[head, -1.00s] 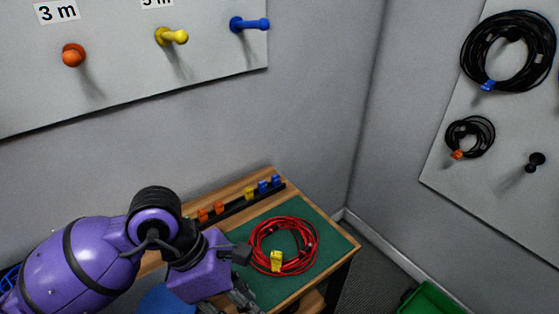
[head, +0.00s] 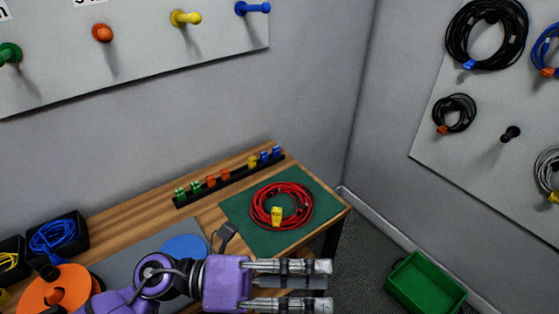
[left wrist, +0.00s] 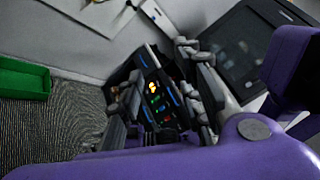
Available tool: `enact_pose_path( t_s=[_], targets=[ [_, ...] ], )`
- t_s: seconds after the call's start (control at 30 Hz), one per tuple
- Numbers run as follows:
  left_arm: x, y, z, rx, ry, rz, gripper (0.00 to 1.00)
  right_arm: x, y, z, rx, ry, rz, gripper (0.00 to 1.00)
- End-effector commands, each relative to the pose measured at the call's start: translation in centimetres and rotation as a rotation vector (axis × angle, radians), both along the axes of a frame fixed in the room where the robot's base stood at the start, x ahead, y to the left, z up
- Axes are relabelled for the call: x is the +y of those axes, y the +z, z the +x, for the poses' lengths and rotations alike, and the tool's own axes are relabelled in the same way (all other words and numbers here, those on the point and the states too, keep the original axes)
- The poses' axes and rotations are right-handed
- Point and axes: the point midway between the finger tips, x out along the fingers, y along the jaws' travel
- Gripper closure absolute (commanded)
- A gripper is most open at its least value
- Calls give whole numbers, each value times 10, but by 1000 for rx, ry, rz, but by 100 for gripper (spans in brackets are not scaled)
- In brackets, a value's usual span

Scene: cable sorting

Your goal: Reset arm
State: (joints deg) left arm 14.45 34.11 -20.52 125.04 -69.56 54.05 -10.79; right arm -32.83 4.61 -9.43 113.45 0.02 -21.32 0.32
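My left arm (head: 150,285) comes in at the bottom of the head view. Its gripper (head: 328,284) points right, in front of the table's near right corner, with its fingers apart and nothing between them. In the left wrist view the gripper (left wrist: 160,78) also has a clear gap between its fingers, with a dark unit with small lights beyond. A coiled red cable (head: 281,205) with a yellow tag (head: 277,216) lies on the green mat (head: 240,222), apart from the gripper. My right gripper is in neither view.
The wooden table (head: 125,215) holds a rack of coloured clips (head: 228,181), an orange spool (head: 52,290) and a dark bin with blue cable (head: 55,237). A green bin (head: 427,283) sits on the floor at right. Black coils (head: 487,34) hang on the right wall panel.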

Motion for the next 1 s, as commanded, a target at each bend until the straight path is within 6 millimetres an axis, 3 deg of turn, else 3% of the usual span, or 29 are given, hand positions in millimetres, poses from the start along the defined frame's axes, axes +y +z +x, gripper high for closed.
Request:
enact_pose_path(
  t_s=[0.07, 0.13, 0.23, 0.33, 0.5, 0.7, 0.83, 1.0],
  targets=[
    [15, 15, 30, 258, 211, -211, 67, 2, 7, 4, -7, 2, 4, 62],
    [47, 8, 62, 509, 418, -392, 67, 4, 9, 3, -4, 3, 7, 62],
    [103, -35, 93, 845, 698, -602, 67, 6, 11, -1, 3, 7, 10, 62],
    [153, -94, 96, 1122, 927, -750, 67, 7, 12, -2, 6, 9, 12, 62],
    [212, -197, 54, 1521, 1245, -933, 67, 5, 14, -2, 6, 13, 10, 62],
    [241, -288, -26, 1891, 1514, -1076, 67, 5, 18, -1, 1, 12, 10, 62],
    [245, -322, -71, 2054, 1622, -1131, 67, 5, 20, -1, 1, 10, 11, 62],
    [244, -340, -99, 2153, 1680, -1161, 67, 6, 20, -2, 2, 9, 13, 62]
  ],
)
